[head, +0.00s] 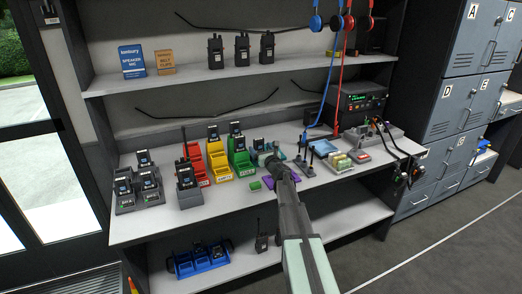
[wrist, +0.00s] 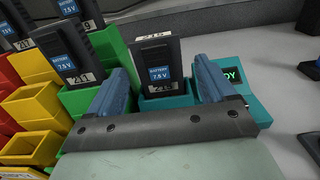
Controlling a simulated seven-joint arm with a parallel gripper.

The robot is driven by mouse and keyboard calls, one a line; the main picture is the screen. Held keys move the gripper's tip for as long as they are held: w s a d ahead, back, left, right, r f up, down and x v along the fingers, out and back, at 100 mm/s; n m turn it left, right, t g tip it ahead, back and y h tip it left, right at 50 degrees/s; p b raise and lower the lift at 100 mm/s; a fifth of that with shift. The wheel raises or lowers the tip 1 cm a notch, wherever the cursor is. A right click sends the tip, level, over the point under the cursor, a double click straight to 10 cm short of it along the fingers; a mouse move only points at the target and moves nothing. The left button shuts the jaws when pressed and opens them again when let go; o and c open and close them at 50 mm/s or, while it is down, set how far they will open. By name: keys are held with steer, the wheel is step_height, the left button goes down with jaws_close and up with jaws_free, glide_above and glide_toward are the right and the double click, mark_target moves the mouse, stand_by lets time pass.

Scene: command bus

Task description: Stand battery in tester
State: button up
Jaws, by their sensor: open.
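A dark battery (wrist: 157,58) with a blue 7.5 V label stands upright in the slot of the teal tester (wrist: 259,104). The battery's foot is hidden in the slot. In the head view my gripper (head: 272,164) is over the middle of the bench and hides most of the tester.
Green bins (wrist: 112,48) holding other batteries stand close left of my gripper, with yellow bins (wrist: 35,102) beyond. In the head view, chargers with radios (head: 148,186) are at left, and a black powered unit (head: 360,98) stands behind at right. The bench's front strip (head: 230,205) is mostly clear.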

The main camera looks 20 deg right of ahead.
steer(key=s, duration=1.3)
steer(key=shift+s, duration=0.25)
